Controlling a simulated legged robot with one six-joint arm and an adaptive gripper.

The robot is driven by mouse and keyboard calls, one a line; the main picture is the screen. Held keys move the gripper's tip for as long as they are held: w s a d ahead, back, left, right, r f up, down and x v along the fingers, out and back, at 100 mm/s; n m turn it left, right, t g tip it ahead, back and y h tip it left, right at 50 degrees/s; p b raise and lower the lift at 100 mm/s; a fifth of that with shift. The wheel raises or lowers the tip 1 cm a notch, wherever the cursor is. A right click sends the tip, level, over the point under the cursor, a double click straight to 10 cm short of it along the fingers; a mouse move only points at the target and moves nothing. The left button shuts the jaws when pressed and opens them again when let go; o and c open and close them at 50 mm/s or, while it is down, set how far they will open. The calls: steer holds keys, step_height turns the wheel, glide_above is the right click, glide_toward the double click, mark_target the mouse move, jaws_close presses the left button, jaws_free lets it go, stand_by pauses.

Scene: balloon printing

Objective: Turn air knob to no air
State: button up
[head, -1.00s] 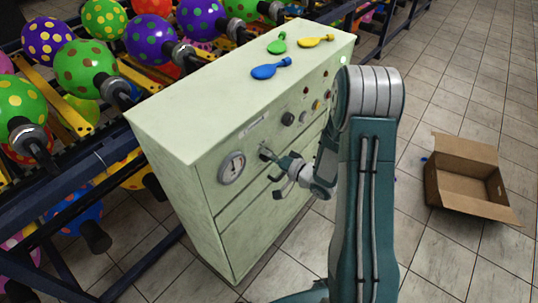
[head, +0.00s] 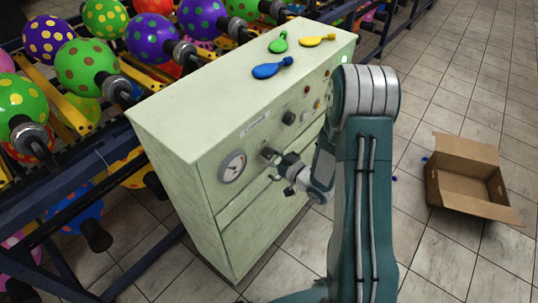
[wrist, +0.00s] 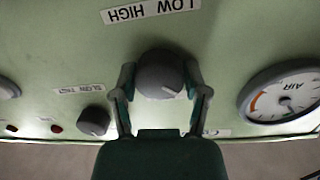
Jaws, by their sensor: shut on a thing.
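The air knob (wrist: 158,76) is a round dark grey knob with a light pointer mark, on the front panel of a pale green cabinet (head: 270,215). A label reading "LOW HIGH" (wrist: 150,11) is beside it, upside down in the wrist view. My gripper (wrist: 160,88) is shut on the knob, one finger on each side; it also shows at the panel in the head view (head: 277,166). The air gauge (wrist: 284,93) is right of the knob in the wrist view; its needle is too small to read exactly. In the head view the gauge (head: 232,168) is left of my gripper.
A smaller dark knob (wrist: 94,120) and a red button (wrist: 57,128) are on the same panel. Blue (head: 271,68), green (head: 279,42) and yellow (head: 318,40) balloons lie on the cabinet top. An open cardboard box (head: 466,183) stands on the floor at right.

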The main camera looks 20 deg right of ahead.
steer(key=n, duration=0.4)
steer(key=shift+s+f, duration=0.1)
steer(key=shift+f, duration=0.15)
steer(key=n, duration=0.4)
steer(key=shift+n+t, duration=0.4)
steer(key=n, duration=0.4)
steer(key=shift+n, duration=0.3)
steer(key=shift+f+n, duration=0.1)
steer(key=shift+n, duration=1.8)
steer(key=o, duration=1.2)
steer(key=shift+a, duration=0.1)
steer(key=shift+c, duration=0.2)
steer(key=shift+t, duration=0.3)
